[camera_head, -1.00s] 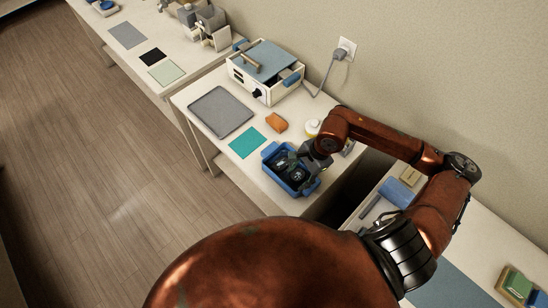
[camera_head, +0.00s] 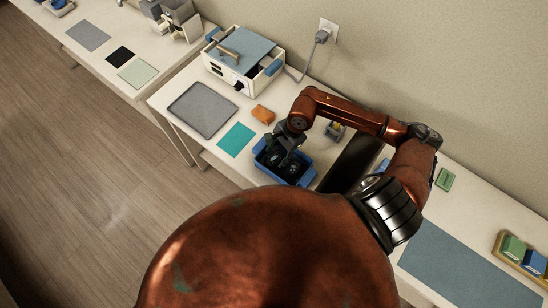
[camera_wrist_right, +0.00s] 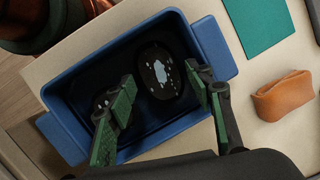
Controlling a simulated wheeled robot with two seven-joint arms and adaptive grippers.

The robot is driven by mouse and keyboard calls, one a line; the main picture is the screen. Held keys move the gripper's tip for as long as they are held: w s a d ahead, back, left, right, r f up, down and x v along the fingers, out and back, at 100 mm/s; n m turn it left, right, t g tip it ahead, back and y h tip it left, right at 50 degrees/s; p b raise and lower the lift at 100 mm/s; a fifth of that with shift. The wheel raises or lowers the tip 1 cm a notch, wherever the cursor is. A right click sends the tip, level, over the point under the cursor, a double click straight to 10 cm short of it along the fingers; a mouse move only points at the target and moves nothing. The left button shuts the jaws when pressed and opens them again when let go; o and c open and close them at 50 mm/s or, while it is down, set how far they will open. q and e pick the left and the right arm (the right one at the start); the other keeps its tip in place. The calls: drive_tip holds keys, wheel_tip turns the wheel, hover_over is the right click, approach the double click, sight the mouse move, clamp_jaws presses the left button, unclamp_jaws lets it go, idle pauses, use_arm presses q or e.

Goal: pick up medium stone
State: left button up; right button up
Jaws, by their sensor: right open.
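A blue bin (camera_head: 309,177) stands near the front edge of the middle table and also fills much of the right wrist view (camera_wrist_right: 211,42). Two dark, glossy stones lie inside it. One dark stone (camera_wrist_right: 160,72) shows clearly with pale highlights. The other dark stone (camera_wrist_right: 104,97) is partly hidden behind a finger. I cannot tell which is the medium one. My right gripper (camera_wrist_right: 160,76) is open over the bin, its green-padded fingers on either side of the clearer stone. Contact cannot be made out. The right gripper (camera_head: 286,150) also shows in the head view. My left gripper is out of view.
A dark gap separates this table from the right one.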

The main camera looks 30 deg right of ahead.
sight(274, 160)
drive_tip(key=shift+a+f, duration=0.15)
drive_tip(key=shift+f, duration=0.8)
drive_tip(key=shift+w+a+f, duration=0.1)
drive_tip(key=shift+f, duration=0.15)
drive_tip(key=shift+c, duration=1.2)
drive_tip(key=c, duration=0.5)
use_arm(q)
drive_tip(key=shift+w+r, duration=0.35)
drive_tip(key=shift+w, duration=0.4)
use_arm(e)
drive_tip(key=shift+c, duration=1.4)
